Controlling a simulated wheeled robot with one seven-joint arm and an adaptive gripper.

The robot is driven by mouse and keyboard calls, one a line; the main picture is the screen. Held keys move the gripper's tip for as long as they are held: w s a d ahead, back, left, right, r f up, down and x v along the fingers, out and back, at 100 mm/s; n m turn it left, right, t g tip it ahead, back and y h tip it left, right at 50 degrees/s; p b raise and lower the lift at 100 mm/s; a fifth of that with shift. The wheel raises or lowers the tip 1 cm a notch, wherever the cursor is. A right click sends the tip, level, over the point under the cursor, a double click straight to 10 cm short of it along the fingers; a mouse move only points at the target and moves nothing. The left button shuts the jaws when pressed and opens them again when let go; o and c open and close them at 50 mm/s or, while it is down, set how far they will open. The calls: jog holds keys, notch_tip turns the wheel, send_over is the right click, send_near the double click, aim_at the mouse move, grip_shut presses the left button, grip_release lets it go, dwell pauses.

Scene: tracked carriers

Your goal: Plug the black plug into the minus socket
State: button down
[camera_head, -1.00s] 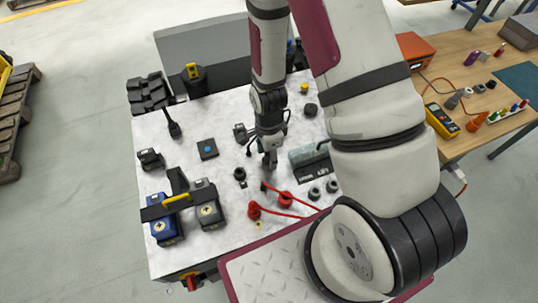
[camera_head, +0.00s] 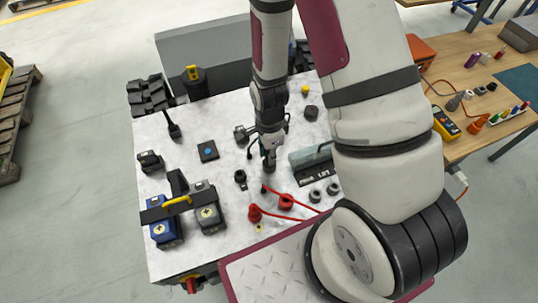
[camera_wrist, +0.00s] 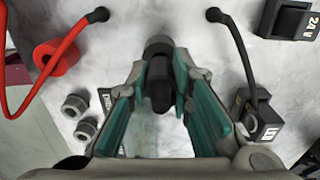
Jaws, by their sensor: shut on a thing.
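My gripper (camera_head: 269,163) points down over the white table. In the wrist view my gripper (camera_wrist: 160,88) has its teal fingers closed around a black plug (camera_wrist: 160,85). A dark grey round end shows just beyond the fingertips; I cannot tell whether it is part of the plug or a socket. In the head view the plug is mostly hidden by the gripper. A black round fitting (camera_head: 240,176) stands on the table left of the gripper, with a small pale label beside it. It looks like a socket, but I cannot read a minus mark.
Red round fittings (camera_head: 286,201) with red cable lie near the gripper. Two grey rings (camera_head: 315,195) sit to the right, below a grey labelled box (camera_head: 312,164). Blue and grey batteries (camera_head: 165,222) stand front left. A black cable (camera_wrist: 238,45) runs close to the fingers.

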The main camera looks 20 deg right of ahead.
jog(key=shift+s+r, duration=0.25)
jog(key=shift+r, duration=0.7)
jog(key=s+p, duration=0.2)
jog(key=s, duration=0.2)
jog(key=s+r+p, duration=0.1)
jog(key=s+p, duration=0.1)
jog(key=s, duration=0.3)
jog(key=s+p, duration=0.2)
jog(key=s, duration=0.3)
jog(key=shift+r+p, duration=0.2)
jog(key=shift+p, duration=0.1)
jog(key=shift+s+p, duration=0.4)
jog(key=shift+s, duration=0.35)
